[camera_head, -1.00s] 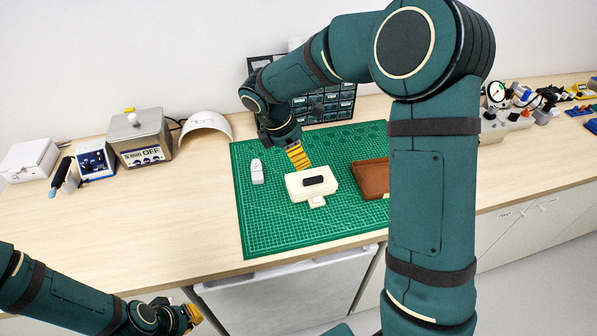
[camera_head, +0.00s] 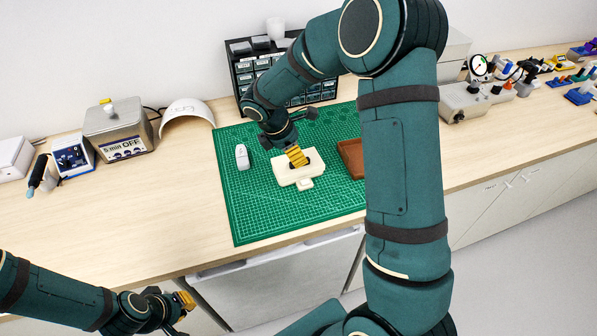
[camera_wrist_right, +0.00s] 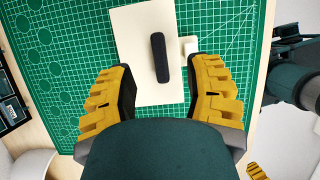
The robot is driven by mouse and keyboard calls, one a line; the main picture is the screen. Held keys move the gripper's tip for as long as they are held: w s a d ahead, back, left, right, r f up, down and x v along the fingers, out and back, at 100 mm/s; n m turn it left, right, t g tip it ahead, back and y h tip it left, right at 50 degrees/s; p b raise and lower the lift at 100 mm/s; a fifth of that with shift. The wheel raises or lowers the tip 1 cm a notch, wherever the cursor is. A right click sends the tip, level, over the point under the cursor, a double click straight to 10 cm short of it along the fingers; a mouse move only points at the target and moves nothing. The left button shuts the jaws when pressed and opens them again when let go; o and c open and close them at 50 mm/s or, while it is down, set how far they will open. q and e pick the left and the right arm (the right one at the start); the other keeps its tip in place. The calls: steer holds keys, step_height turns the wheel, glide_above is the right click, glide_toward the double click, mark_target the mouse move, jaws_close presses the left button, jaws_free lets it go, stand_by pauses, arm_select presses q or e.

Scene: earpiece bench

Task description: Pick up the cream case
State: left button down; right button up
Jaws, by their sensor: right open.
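I cannot tell whether the fingers touch the case. My left gripper (camera_head: 184,301) is at the lower left, off the front of the bench; its jaw state is unclear.
The green mat (camera_head: 250,215) is clear in front of the case. A small white device (camera_head: 242,157) stands to the left, and a brown tray (camera_head: 351,158) is to the right, partly behind my arm. A drawer rack (camera_head: 245,75) stands behind.

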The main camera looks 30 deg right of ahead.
steer(key=x, duration=0.4)
steer(key=shift+f, duration=0.25)
steer(key=shift+a, duration=0.1)
jaws_close()
steer(key=shift+r, duration=0.1)
